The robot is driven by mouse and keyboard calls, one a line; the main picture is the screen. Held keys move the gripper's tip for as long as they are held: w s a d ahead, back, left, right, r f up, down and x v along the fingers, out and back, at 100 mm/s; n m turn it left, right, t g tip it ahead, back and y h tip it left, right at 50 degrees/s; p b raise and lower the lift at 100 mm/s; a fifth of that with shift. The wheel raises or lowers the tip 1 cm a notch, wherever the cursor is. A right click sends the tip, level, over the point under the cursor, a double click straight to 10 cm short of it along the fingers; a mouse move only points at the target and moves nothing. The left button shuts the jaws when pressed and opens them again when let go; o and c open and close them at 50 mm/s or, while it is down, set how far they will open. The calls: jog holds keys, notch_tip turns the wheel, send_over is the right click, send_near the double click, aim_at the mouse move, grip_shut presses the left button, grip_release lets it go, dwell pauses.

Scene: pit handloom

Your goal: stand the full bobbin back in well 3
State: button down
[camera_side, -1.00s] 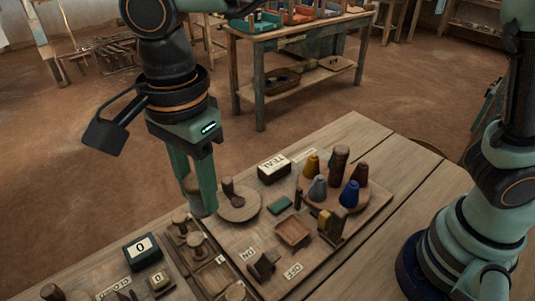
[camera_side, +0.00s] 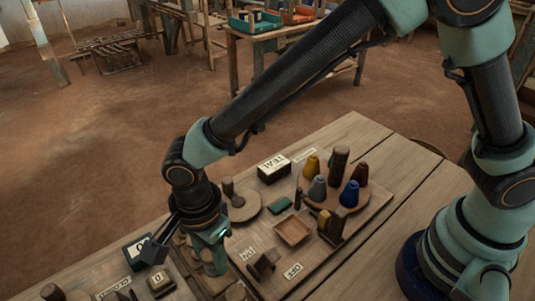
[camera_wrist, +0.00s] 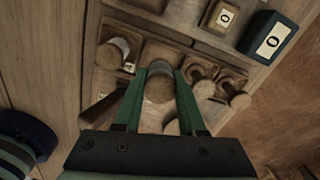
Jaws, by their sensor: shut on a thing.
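My gripper (camera_side: 212,262) is low over the tray of wells at the table's near left, fingers pointing down. In the wrist view, my gripper (camera_wrist: 158,98) is shut on a bobbin (camera_wrist: 159,82), which stands roughly upright between the fingers. Its round brown end faces the camera, and its lower part is hidden. The tray of wells (camera_wrist: 165,28) lies beneath it. Another bobbin (camera_wrist: 112,52) stands to the left beside a small white label, and two more bobbins (camera_wrist: 197,82) (camera_wrist: 234,96) stand to the right. I cannot tell whether the held bobbin touches the well floor.
A dark box marked 0 (camera_wrist: 268,37) and a smaller block marked 0 (camera_wrist: 222,17) stand near the tray. The table's right part is clear.

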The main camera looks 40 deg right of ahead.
aim_at(214, 268)
jog(key=shift+f, duration=1.8)
jog(key=shift+f, duration=0.15)
jog(key=shift+c, duration=2.4)
grip_release()
notch_tip(214, 268, up, 12)
jog(key=shift+r, duration=0.1)
jog(key=w+d+r+n+t, duration=0.1)
jog(key=w+d+r+n, duration=0.3)
jog(key=d, duration=0.5)
jog(key=s+d+r+n+t, duration=0.2)
jog(key=d+n, duration=0.3)
jog(key=d, duration=0.7)
jog(key=s+d+r+n+t, duration=0.1)
jog(key=d+r+n, duration=0.3)
jog(key=d, duration=0.8)
jog(key=shift+s+r+n+t, duration=0.2)
jog(key=shift+s+n+t, duration=0.2)
jog(key=shift+n+t, duration=0.5)
